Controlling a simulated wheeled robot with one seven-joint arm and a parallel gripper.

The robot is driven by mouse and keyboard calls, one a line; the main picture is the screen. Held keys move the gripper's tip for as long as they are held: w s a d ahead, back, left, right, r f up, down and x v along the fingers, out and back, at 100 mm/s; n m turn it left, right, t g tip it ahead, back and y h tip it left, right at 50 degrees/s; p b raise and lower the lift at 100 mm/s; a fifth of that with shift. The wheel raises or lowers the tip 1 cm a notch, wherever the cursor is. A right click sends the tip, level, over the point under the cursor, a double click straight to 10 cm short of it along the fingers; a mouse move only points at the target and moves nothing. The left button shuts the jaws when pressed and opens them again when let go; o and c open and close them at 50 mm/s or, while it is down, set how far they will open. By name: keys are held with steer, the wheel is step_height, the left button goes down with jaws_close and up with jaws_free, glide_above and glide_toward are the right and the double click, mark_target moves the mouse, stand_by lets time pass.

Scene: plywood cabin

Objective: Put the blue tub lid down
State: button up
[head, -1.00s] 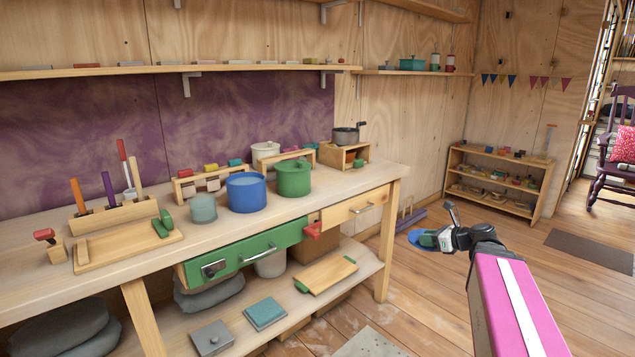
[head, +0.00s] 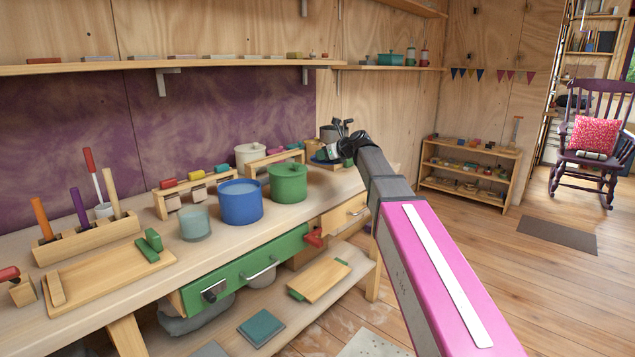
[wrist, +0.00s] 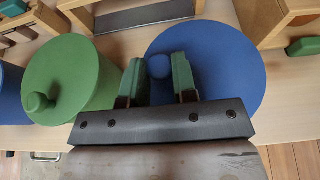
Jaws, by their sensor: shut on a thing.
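The blue tub lid (wrist: 222,62) is a flat blue disc with a small round knob. My gripper (wrist: 158,68) is shut on that knob, with a green-padded finger on either side of it. In the head view the lid (head: 322,161) shows as a dark blue edge under my gripper (head: 333,150), over the right end of the workbench. I cannot tell whether the lid touches the bench top. The blue tub (head: 241,203) stands open on the bench, left of the green lidded pot.
The green pot (head: 288,184) with its knobbed lid (wrist: 70,75) stands close left of the held lid. A wooden box (wrist: 275,18) stands just behind it. A cream pot (head: 249,156) and low wooden racks (head: 190,192) line the bench's back. Bare bench shows along the front edge.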

steer(key=shift+w+a+r, duration=0.25)
steer(key=shift+a, duration=0.25)
steer(key=shift+w+a+r, duration=0.2)
steer(key=shift+a+r, duration=0.05)
steer(key=shift+a, duration=0.2)
steer(key=shift+f, duration=4.9)
steer(key=o, duration=0.9)
steer(key=shift+o, duration=0.2)
steer(key=v, duration=1.2)
